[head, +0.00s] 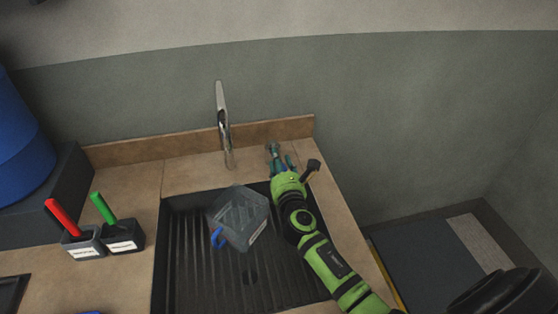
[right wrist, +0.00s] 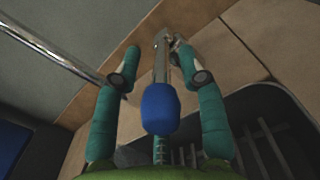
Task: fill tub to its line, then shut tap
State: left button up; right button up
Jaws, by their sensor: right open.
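The clear tub (head: 240,217), with a blue handle and a white label, is in the dark sink (head: 180,270). Its fill line and water level cannot be made out. The chrome tap (head: 222,115) rises behind the sink; I cannot tell whether water runs. My right gripper (head: 279,156) is at the sink's back right corner, right of the tap. In the right wrist view, its open teal fingers (right wrist: 162,76) lie on either side of a metal lever with a blue grip (right wrist: 160,108), with gaps visible on both sides. My left gripper is out of view.
Two dark holders, one with a red-handled tool (head: 62,218) and one with a green-handled tool (head: 104,209), stand left of the sink. A blue drum (head: 20,140) is at the far left. A low wooden backsplash (head: 270,131) runs behind the tap.

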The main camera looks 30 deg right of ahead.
jog(key=shift+w+d, duration=0.1)
jog(key=shift+w, duration=0.1)
grip_shut()
jog(key=shift+d, duration=0.1)
jog(key=d+n+y, duration=0.1)
jog(key=y, duration=0.1)
jog(key=d+n+y+b, duration=0.1)
jog(key=n+y, duration=0.1)
jog(key=d+n+y+b, duration=0.1)
jog(key=y, duration=0.1)
jog(key=shift+d+f+t+y, duration=0.15)
jog(key=shift+t+y, duration=0.15)
jog(key=shift+y, duration=0.1)
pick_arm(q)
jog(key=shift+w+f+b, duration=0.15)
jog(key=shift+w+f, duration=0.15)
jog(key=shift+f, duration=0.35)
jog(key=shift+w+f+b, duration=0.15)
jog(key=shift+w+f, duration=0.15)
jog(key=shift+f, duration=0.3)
pick_arm(e)
jog(key=shift+d+r+n+y, duration=0.2)
jog(key=shift+r+n+y, duration=0.05)
jog(key=shift+n+y, duration=0.4)
